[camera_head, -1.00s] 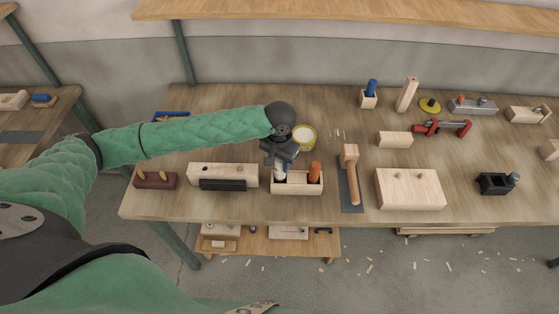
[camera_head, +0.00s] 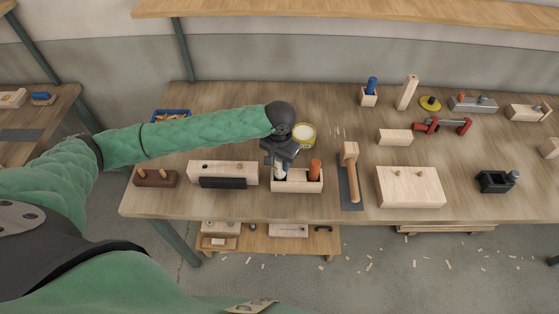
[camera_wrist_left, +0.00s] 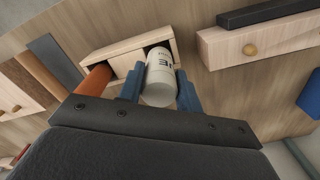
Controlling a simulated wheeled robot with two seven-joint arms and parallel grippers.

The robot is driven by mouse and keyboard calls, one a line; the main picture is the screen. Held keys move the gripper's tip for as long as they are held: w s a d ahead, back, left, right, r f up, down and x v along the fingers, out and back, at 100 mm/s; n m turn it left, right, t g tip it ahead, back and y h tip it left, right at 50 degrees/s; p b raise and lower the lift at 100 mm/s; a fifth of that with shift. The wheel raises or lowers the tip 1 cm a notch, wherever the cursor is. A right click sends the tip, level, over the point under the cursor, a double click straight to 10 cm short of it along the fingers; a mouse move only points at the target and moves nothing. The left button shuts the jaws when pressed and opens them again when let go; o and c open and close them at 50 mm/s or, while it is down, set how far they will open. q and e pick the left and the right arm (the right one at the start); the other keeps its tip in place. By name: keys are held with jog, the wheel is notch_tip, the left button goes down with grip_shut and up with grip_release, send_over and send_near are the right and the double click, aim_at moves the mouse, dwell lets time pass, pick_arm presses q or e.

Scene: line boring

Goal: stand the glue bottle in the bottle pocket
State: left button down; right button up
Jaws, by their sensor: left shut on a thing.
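The glue bottle (camera_wrist_left: 160,78) is white with dark lettering. My left gripper (camera_wrist_left: 160,92) is shut on it, with a blue finger on each side. In the head view the bottle (camera_head: 280,171) is at the left compartment of a light wooden box (camera_head: 298,187), the bottle pocket. In the left wrist view its far end lies within the opening of the box (camera_wrist_left: 102,50); whether it touches the floor of the pocket is hidden. My left gripper (camera_head: 277,160) is above the box's left part.
An orange cylinder (camera_head: 315,170) stands in the box's right compartment. A yellow-rimmed tin (camera_head: 304,134) stands just behind. A wooden block with a black bar (camera_head: 222,183) lies to the left, and a mallet (camera_head: 350,170) on a dark strip to the right.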

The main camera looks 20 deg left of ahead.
pick_arm(q)
jog(key=shift+f, duration=1.3)
dwell(0.5)
grip_release()
dwell(0.4)
jog(key=shift+r, duration=0.15)
jog(key=shift+r, duration=4.35)
